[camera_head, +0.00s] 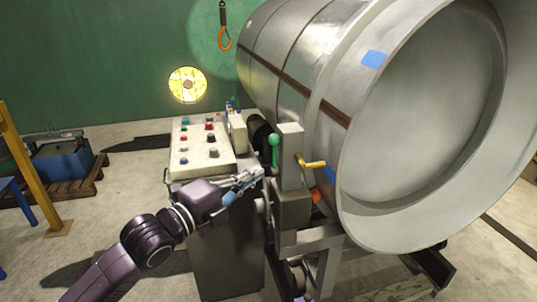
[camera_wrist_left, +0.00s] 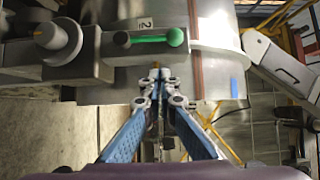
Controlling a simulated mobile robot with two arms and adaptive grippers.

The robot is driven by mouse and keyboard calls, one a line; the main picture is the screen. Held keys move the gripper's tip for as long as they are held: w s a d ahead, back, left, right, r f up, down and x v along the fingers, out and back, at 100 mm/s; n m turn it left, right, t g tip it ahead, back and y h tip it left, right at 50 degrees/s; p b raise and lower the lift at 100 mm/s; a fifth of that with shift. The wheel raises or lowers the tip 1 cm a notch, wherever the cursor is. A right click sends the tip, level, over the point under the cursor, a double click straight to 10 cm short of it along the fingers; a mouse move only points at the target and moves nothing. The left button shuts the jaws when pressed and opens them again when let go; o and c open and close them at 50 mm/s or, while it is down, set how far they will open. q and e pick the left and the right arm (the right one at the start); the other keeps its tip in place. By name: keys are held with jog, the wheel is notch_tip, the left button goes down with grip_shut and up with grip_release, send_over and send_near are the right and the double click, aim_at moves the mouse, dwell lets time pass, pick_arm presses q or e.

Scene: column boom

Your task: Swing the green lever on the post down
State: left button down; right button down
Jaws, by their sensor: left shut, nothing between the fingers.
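The green lever (camera_head: 274,150) stands upright on the left side of the grey post (camera_head: 291,180), with its round knob at the top. In the left wrist view the green lever (camera_wrist_left: 152,38) lies across the picture just beyond the fingertips, its knob toward the right. My left gripper (camera_head: 259,173) is shut and empty. Its fingertips (camera_wrist_left: 160,76) are close to the post, a little below and left of the knob in the head view, and appear apart from the lever. My right gripper is out of view.
A yellow lever (camera_head: 313,164) sticks out of the post's right side. A beige control panel (camera_head: 203,160) with several buttons stands just behind my left gripper. A large metal drum (camera_head: 330,60) fills the right. An orange hook (camera_head: 225,40) hangs behind.

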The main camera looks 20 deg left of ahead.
aim_at(275, 154)
pick_arm(q)
jog(key=x, duration=0.2)
jog(key=a+p+x, duration=0.1)
jog(key=x, duration=0.2)
jog(key=p+x, duration=0.1)
jog(key=x, duration=0.2)
jog(key=shift+w+a, duration=0.65)
jog(key=shift+w, duration=0.2)
jog(key=shift+a+r+p, duration=0.1)
jog(key=shift+r+p, duration=0.05)
jog(key=shift+p, duration=0.3)
jog(key=shift+w+n, duration=0.15)
jog(key=shift+n, duration=0.15)
jog(key=shift+w+a+p, duration=0.1)
jog(key=shift+p, duration=0.4)
